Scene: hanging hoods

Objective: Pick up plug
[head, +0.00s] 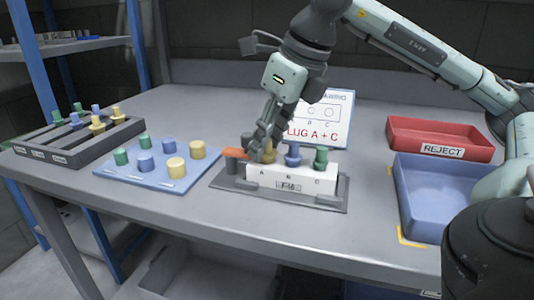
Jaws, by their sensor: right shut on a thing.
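A white block (318,185) marked A, B and C stands on a dark grey plate (222,182) in the middle of the table. A yellow plug (269,152) is at position A, a blue plug (292,155) at B and a green plug (321,158) at C. My right gripper (259,148) points down over the A end and is shut on the yellow plug, partly hiding it. The plug still appears to be at the block; its lower end is hidden. My left gripper is not in view.
An orange-ended part (234,153) lies close left of the gripper. A blue board (157,184) with several coloured plugs and a grey rack (41,149) stand left. A red REJECT tray (414,127) and a blue tray (421,224) are right. A "PLUG A + C" sign (333,112) is behind.

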